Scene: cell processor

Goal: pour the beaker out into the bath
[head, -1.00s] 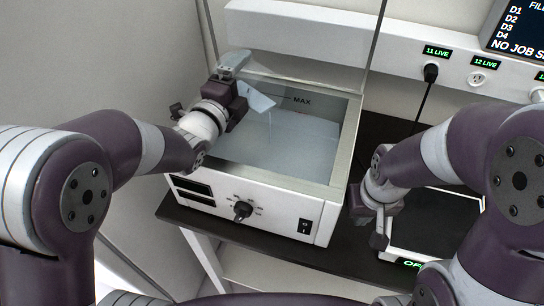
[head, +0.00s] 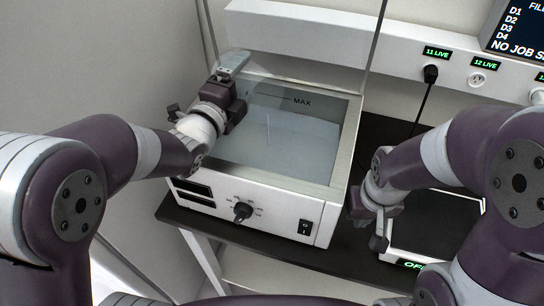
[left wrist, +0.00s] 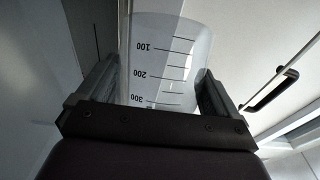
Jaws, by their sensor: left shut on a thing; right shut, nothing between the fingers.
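The bath (head: 341,150) is a white box with an open top, a knob and a switch on its front, and clear liquid below a MAX mark. My left gripper (head: 236,66) is over its back left corner, shut on the beaker. In the left wrist view the clear beaker (left wrist: 168,58), marked 100, 200 and 300, sits between the two fingers. In the head view the beaker is mostly hidden by the gripper. A thin pale upright streak shows over the liquid, right of the gripper. My right gripper (head: 379,240) is shut and empty, right of the bath.
A flat device with a dark top (head: 437,222) stands right of the bath on the black table (head: 375,140). A black plug and cable (head: 430,75) hang from the white wall rail behind. Thin upright posts rise by the bath's rear corners.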

